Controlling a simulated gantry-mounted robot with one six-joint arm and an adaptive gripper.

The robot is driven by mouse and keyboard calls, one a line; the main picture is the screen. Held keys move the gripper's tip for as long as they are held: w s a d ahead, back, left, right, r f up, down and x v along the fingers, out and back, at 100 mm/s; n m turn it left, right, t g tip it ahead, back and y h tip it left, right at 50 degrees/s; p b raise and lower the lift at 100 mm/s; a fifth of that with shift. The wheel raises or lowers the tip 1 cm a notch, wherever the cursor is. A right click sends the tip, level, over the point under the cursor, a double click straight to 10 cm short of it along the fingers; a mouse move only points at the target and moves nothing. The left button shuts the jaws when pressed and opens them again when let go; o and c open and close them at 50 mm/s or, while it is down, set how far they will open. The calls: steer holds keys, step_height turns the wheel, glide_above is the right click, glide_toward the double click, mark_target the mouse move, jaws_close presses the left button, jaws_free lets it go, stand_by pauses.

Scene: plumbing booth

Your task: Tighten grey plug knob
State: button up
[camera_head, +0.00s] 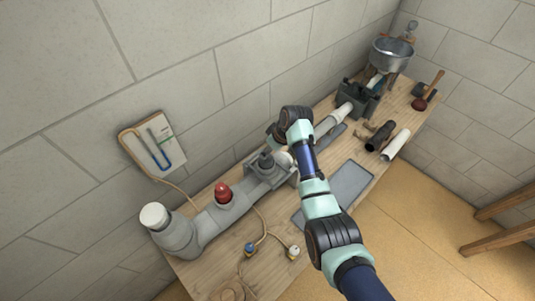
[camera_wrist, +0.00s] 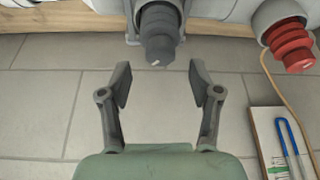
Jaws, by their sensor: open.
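The grey plug knob (camera_wrist: 158,40) is dark grey and ribbed, and sticks out of a grey pipe fitting. In the wrist view it lies just beyond the fingertips, centred on the gap between them. In the head view the knob (camera_head: 266,160) stands on the pipe, close beside the end of my arm. My gripper (camera_wrist: 160,76) is open and empty, with one finger on each side of the gap. The fingers appear apart from the knob. My arm's wrist hides part of the pipe in the head view, and the fingertips are hard to make out there.
A red plug (camera_head: 223,192) sits on the same pipe; it also shows in the wrist view (camera_wrist: 290,45). A white cap (camera_head: 154,214) closes the pipe's near end. A metal bowl (camera_head: 391,54) stands at the far end.

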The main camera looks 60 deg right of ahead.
steer(key=x, duration=0.3)
steer(key=shift+w+f+b, duration=0.15)
steer(key=shift+f+b, duration=0.15)
steer(key=c, duration=1.1)
steer(key=shift+c, duration=0.2)
